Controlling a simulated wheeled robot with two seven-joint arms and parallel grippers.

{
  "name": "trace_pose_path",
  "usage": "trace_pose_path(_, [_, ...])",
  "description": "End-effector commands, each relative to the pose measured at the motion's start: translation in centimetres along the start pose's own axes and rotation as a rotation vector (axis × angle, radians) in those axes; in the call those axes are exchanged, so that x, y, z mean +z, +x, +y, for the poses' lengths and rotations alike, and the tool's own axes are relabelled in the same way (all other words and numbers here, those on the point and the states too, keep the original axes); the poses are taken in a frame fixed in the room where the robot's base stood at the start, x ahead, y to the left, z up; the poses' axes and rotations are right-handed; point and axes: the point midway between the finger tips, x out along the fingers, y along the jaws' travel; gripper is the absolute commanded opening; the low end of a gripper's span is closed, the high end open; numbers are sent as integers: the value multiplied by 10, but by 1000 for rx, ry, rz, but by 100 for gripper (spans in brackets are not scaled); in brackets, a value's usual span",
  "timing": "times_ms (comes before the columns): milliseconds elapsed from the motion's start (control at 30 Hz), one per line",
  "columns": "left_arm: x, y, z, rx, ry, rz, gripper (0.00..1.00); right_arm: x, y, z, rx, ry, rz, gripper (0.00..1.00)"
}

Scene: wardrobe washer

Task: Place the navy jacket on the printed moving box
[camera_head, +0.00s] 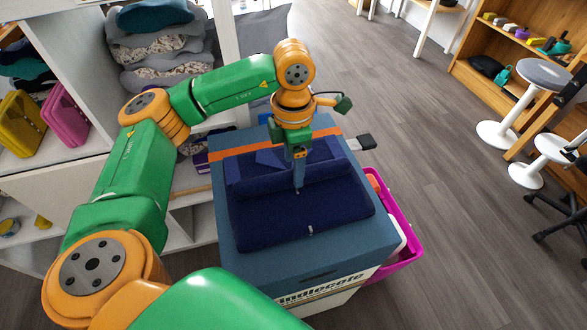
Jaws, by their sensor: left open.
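The navy jacket (290,218) lies folded on the blue lid of the printed moving box (372,240). The box has an orange stripe across its far side and dark lettering on its pale front, partly cut by the view. My left gripper (298,188) points down from above, with its tips at the middle of the jacket, by the fold. It is open. I cannot tell whether the tips touch the cloth. My right gripper is not in view.
A magenta bin (409,240) stands against the box's right side. White shelves (90,165) with folded clothes (160,45) and yellow and pink cases (66,115) are at left. Stools (515,95) and a wooden shelf unit (485,70) stand at right. The floor between is clear.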

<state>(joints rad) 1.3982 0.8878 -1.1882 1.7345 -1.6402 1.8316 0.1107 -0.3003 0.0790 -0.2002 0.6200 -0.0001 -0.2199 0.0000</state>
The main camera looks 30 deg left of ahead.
Motion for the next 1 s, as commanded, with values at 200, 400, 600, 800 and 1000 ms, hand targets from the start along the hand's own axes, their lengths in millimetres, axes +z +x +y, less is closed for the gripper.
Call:
trace_pose_path(200, [1, -59, 0, 3, 0, -4, 72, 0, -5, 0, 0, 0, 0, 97])
trace_pose_path(400, [0, -92, 0, 2, 0, -1, 72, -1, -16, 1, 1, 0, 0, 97])
trace_pose_path(600, [0, -95, 0, 0, 0, 0, 72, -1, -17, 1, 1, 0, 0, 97])
trace_pose_path(800, [0, -94, 0, 0, 1, 0, 72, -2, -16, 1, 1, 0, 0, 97])
trace_pose_path(1000, [0, -105, 0, 0, 1, 0, 72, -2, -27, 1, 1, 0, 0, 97])
